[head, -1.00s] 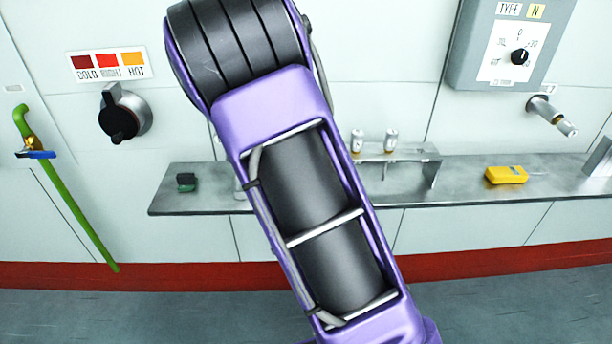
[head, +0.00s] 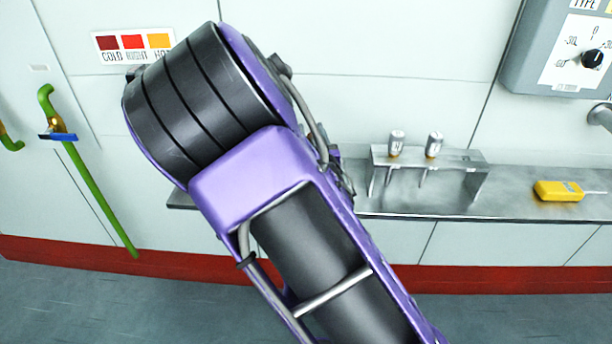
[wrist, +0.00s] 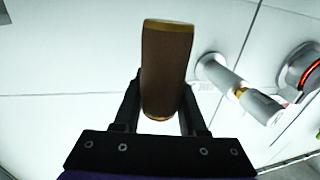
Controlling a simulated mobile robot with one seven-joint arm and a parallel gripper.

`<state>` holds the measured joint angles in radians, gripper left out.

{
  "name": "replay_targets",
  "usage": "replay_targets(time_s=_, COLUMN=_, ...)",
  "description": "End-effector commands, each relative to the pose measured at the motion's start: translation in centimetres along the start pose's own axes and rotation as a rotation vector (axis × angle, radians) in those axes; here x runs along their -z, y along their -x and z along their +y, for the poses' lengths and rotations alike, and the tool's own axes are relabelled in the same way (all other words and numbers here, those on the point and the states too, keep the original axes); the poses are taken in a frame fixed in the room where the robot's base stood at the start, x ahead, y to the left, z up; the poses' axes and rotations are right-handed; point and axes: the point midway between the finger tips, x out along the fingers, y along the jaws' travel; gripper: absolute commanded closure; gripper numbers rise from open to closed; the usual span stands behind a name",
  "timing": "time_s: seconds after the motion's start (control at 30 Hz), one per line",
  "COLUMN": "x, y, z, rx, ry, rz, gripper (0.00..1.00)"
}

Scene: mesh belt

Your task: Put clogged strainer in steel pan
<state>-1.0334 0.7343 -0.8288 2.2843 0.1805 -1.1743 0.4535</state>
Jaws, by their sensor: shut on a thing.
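In the wrist view my gripper (wrist: 160,118) is shut on a brown cylinder with tan ends (wrist: 166,62), which looks like the clogged strainer. It stands up between the two dark fingers, and its far end is clear of them. In the head view my purple and black arm covers the middle, and my gripper and the held cylinder are hidden behind it. I cannot make out a steel pan in either view.
A grey dial box (head: 540,45) hangs at upper right. A wall pipe (wrist: 240,90) is right of the held cylinder.

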Motion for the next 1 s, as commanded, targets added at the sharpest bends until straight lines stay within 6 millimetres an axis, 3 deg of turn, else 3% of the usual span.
replay_targets(time_s=0.1, x=-2.5, y=0.0, z=0.0, rx=0.001, ry=0.006, rz=-0.003, gripper=1.0)
replay_targets(time_s=0.37, x=-5.0, y=0.0, z=0.0, rx=0.0, ry=0.003, rz=-0.001, gripper=1.0)
replay_targets(time_s=0.6, x=-8.2, y=0.0, z=0.1, rx=0.0, ry=0.005, rz=-0.002, gripper=1.0)
replay_targets(time_s=1.0, x=-8.9, y=0.0, z=0.1, rx=0.0, ry=0.001, rz=0.0, gripper=1.0)
